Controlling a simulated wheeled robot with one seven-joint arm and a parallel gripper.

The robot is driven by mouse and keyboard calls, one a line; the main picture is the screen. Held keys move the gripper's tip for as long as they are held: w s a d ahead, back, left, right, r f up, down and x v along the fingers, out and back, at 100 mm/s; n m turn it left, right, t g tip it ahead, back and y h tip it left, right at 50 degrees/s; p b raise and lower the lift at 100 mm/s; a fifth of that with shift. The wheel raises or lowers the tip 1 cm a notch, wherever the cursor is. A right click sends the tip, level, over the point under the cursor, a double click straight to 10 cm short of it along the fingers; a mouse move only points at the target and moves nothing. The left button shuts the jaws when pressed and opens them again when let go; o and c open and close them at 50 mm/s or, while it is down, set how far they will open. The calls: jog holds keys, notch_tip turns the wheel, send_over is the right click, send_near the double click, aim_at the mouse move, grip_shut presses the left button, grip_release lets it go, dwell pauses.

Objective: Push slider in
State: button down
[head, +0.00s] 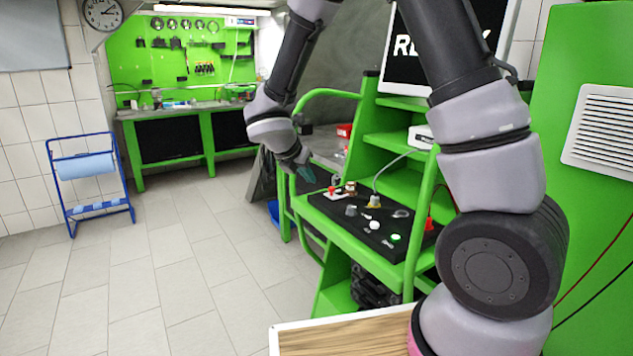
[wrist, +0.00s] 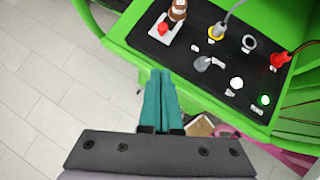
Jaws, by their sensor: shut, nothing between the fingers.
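The black control panel (wrist: 188,48) lies on the green bench and also shows in the head view (head: 385,245). It carries a white plate with a red button (wrist: 163,28), a brown knob (wrist: 178,10), a grey lever-like part (wrist: 203,64), a white button (wrist: 237,84) and a lit green button (wrist: 264,100). I cannot tell which part is the slider. My gripper (wrist: 160,74) has teal fingers, shut together and empty. In the wrist view its tips appear over the panel's near green edge. In the head view my gripper (head: 307,174) is beside the panel's left end.
Tiled floor (head: 165,270) is clear to the left.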

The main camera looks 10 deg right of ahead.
send_near(336, 197)
jog(key=a+f, duration=0.1)
jog(key=f, duration=0.1)
jog(key=shift+w+a+f, duration=0.2)
jog(key=shift+a+f, duration=0.05)
jog(key=shift+a, duration=0.15)
jog(key=shift+w+d+f, duration=0.15)
jog(key=shift+w+d, duration=0.65)
jog(key=shift+w, duration=0.15)
jog(key=shift+w+d+f, duration=0.1)
jog(key=shift+w+d, duration=0.35)
jog(key=shift+w, duration=0.15)
jog(key=d, duration=0.2)
jog(key=w+d, duration=0.1)
jog(key=shift+w+d, duration=0.2)
jog(key=shift+d, duration=0.15)
